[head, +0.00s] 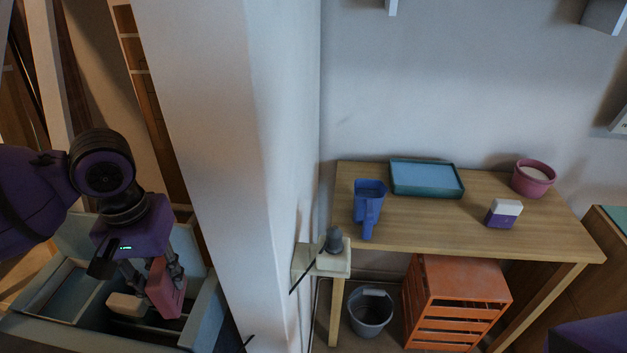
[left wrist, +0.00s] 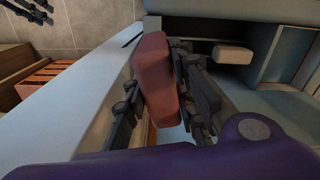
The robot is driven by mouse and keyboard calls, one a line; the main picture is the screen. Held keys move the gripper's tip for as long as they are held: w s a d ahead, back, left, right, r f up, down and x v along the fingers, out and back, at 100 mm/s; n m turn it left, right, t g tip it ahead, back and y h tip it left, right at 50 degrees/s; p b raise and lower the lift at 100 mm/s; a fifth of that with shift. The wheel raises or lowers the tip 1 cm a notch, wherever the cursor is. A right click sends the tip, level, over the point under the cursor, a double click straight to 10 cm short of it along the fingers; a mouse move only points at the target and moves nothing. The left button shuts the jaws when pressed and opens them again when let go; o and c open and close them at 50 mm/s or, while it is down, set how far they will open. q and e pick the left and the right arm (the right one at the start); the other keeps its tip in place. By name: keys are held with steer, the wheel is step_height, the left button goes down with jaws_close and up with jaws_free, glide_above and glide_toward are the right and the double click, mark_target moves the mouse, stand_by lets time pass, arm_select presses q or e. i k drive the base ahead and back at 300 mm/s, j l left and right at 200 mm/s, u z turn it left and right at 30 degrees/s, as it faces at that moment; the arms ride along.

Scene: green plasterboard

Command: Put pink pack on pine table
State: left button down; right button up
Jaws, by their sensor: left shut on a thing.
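The pink pack (head: 165,288) is a small pinkish-red block at the lower left of the head view. My left gripper (head: 150,283) is shut on it and holds it over an open compartmented box. In the left wrist view the pink pack (left wrist: 154,79) sits between the fingers of my left gripper (left wrist: 160,95). The pine table (head: 440,228) is a light wooden table on the right of the head view, beyond a white wall post.
The white post (head: 215,150) stands between my left gripper and the table. An orange crate (head: 458,290) and grey bucket (head: 371,314) are below.

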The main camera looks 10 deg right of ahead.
mark_target(428, 221)
steer(key=l+u, duration=0.15)
steer(key=u, duration=0.3)
steer(key=k+l+u, duration=0.1)
steer(key=u, duration=0.35)
steer(key=l+u, duration=0.1)
steer(key=u, duration=0.35)
steer(key=k+u, duration=0.15)
steer(key=u, duration=0.3)
steer(key=k+l+u, duration=0.1)
steer(key=u, duration=0.35)
steer(key=k+l+u, duration=0.15)
steer(key=k+u, duration=0.15)
steer(key=u, duration=0.2)
steer(key=k+u, duration=0.35)
steer(key=u, duration=0.15)
steer(key=k+l, duration=0.1)
steer(key=k, duration=0.3)
steer(key=k+z, duration=0.1)
steer(key=k, duration=0.3)
steer(key=z, duration=0.45)
steer(key=k+l+z, duration=0.1)
steer(key=z, duration=0.8)
steer(key=l+z, duration=0.15)
steer(key=z, duration=0.3)
steer(key=l+z, duration=0.1)
steer(key=z, duration=0.4)
steer(key=l+z, duration=0.1)
steer(key=z, duration=0.8)
steer(key=l+z, duration=0.15)
steer(key=z, duration=0.3)
